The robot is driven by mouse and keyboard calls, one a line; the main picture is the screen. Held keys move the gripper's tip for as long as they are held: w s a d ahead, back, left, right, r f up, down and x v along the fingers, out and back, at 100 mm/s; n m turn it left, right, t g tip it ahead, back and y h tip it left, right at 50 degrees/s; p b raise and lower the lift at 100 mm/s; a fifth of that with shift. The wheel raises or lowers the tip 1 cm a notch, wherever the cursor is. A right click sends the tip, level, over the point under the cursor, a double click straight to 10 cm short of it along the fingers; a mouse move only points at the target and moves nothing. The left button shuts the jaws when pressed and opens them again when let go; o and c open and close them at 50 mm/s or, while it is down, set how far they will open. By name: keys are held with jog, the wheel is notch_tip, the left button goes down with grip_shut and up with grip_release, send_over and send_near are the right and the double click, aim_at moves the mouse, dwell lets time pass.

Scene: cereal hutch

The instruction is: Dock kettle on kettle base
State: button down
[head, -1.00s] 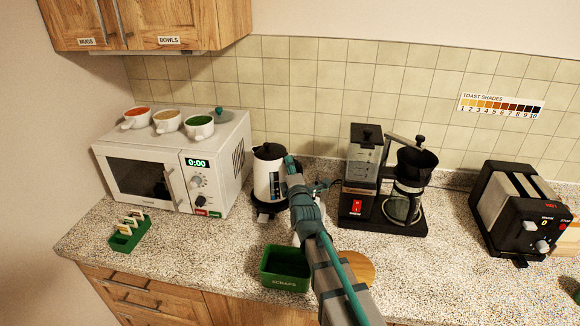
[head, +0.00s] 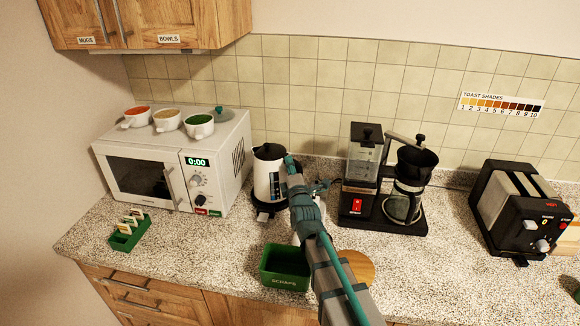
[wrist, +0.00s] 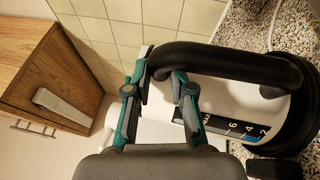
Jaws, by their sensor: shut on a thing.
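The kettle (head: 263,182), white with a black lid and a level window, stands upright between the microwave and the coffee machine. The black kettle base (head: 266,215) shows at the kettle's foot, partly hidden beneath it. Whether the kettle is fully seated cannot be told. My gripper (head: 291,164) is at the kettle's right side, partly hidden by my arm in the head view. In the wrist view my gripper (wrist: 162,70) is shut on the kettle's black handle (wrist: 235,62). The kettle's white body (wrist: 215,95) lies sideways in that picture, its black bottom at the right.
The microwave (head: 150,165) stands close to the left, with several bowls on top. The coffee machine (head: 358,195) is close to the right. A green scraps bin (head: 285,281) and a round wooden board (head: 357,268) are in front. A toaster (head: 515,215) stands far right.

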jog(key=shift+f, duration=0.25)
jog(key=c, duration=1.3)
grip_release()
jog(key=shift+b+v, duration=0.75)
jog(key=shift+v, duration=4.85)
